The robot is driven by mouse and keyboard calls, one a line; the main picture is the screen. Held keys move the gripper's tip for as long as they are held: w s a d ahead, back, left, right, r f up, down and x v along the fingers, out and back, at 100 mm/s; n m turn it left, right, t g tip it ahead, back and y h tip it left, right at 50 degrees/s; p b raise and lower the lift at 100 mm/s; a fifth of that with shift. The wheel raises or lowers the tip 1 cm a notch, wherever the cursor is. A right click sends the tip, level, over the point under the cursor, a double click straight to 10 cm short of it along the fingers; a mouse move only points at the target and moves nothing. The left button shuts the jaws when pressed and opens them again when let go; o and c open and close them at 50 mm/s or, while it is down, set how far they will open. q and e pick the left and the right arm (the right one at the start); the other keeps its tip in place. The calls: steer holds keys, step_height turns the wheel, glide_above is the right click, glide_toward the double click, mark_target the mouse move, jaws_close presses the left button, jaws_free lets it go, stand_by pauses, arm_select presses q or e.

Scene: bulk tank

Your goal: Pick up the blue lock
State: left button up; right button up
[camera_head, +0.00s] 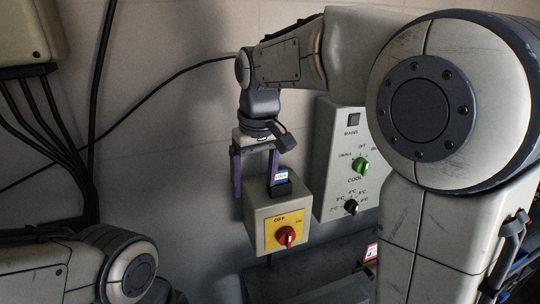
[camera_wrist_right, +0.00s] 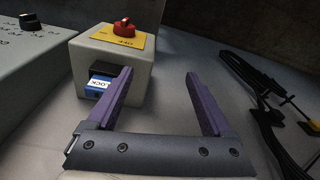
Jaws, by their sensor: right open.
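The blue lock (camera_head: 281,177) has a white label and sits in a dark holder on top of the grey switch box (camera_head: 262,216). In the right wrist view the blue lock (camera_wrist_right: 96,87) shows at the left, its label reading "LOCK". My right gripper (camera_head: 255,188) points down with its purple fingers apart and nothing between them. In the right wrist view the right gripper (camera_wrist_right: 159,74) has its left finger just beside the lock, overlapping its edge; I cannot tell whether they touch. My left gripper is out of view.
The switch box carries a red knob (camera_head: 287,237) on a yellow plate. A control panel (camera_head: 345,125) with green and black knobs stands to its right. Black cables (camera_wrist_right: 262,88) lie at the right of the wrist view. Grey wall lies behind.

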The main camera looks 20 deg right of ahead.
steer(key=m+p, duration=0.2)
glide_toward(280, 168)
steer(key=s, duration=0.1)
steer(key=shift+h, duration=0.3)
steer(key=f, duration=0.3)
steer(key=w+f, duration=0.1)
steer(key=f, duration=0.1)
steer(key=shift+a, duration=0.25)
steer(key=f, duration=0.1)
steer(key=f+p, duration=0.1)
steer(key=f, duration=0.2)
steer(key=shift+w+a+p, duration=0.1)
steer(key=shift+w+p, duration=0.2)
steer(key=shift+p, duration=0.1)
steer(key=shift+w+f, duration=0.1)
steer(key=shift+f, duration=0.55)
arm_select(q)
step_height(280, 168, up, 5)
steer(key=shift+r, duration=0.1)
arm_select(e)
jaws_close()
